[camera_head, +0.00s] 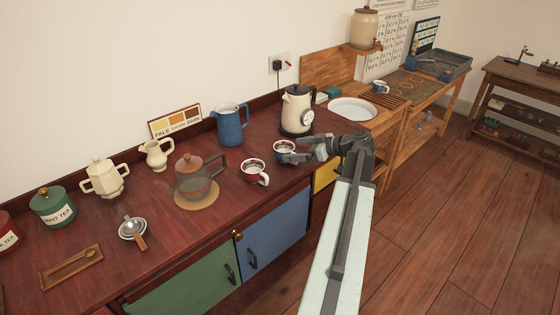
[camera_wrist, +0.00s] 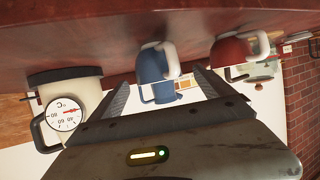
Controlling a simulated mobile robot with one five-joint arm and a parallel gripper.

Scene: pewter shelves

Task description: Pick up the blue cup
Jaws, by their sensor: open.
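The blue cup (camera_head: 281,147) stands on the dark red counter top (camera_head: 225,145), right of a red cup (camera_head: 254,174). My gripper (camera_head: 297,150) is open and empty, close to the right side of the blue cup, and hides part of it. In the wrist view, which is upside down, the blue cup (camera_wrist: 152,64) shows ahead, between the lines of the two open fingers (camera_wrist: 162,80), with its pale handle visible. I cannot tell whether a finger touches it.
A cream kettle with a dial (camera_head: 297,108) and a blue jug (camera_head: 231,124) stand behind the cups. A glass teapot on a mat (camera_head: 197,180) is to the left. A wooden sink unit (camera_head: 350,110) adjoins on the right. Open floor (camera_head: 450,220) lies at right.

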